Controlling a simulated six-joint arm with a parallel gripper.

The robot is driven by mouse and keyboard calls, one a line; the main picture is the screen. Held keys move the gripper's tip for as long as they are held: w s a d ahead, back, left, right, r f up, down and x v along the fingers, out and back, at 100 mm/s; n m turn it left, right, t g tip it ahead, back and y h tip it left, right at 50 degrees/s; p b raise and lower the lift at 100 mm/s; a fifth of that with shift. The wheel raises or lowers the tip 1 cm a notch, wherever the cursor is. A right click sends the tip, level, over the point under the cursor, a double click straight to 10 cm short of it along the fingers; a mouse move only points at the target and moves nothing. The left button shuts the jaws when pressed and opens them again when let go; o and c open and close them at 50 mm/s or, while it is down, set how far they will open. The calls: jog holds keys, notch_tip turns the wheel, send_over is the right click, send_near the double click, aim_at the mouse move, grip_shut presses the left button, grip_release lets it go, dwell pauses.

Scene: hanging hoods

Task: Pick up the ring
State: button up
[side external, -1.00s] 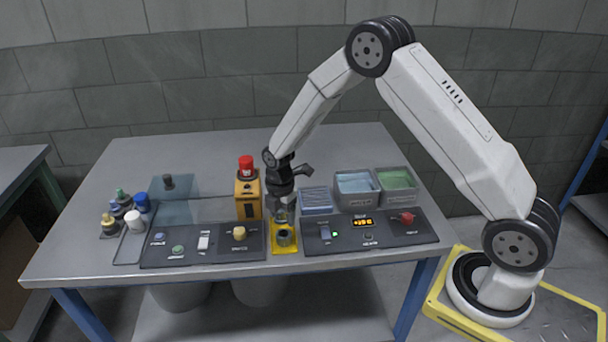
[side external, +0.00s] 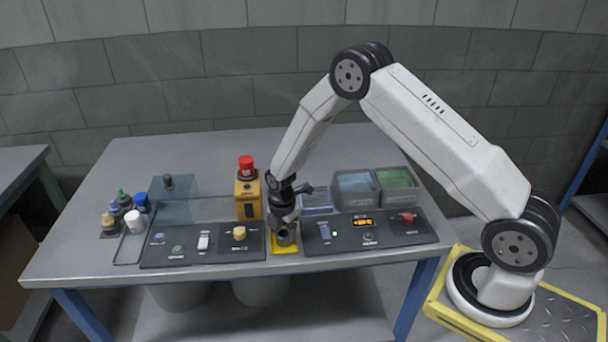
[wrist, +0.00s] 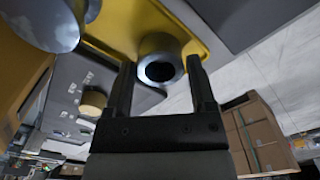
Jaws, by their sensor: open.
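In the side external view the ring (side external: 284,239) stands on the yellow plate (side external: 285,251) between the two dark panels, partly covered by my gripper. My gripper (wrist: 162,70) is open, one finger to each side of the ring. It points down at the ring in the side view (side external: 286,228). I cannot tell whether the fingers touch it.
A yellow box with a red knob (side external: 248,190) stands close by on the left. Control panels flank the plate, the left one (side external: 205,245) with a yellow knob. Blue and green bins (side external: 376,188) stand at right. Small bottles (side external: 122,210) stand at far left.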

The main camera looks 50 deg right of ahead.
jog(key=shift+f, duration=0.7)
jog(key=c, duration=0.9)
jog(key=shift+c, duration=0.2)
jog(key=shift+r, duration=0.2)
jog(key=shift+r, duration=0.85)
jog(key=s+r, duration=1.1)
jog(key=s, duration=0.3)
jog(key=shift+a, duration=0.3)
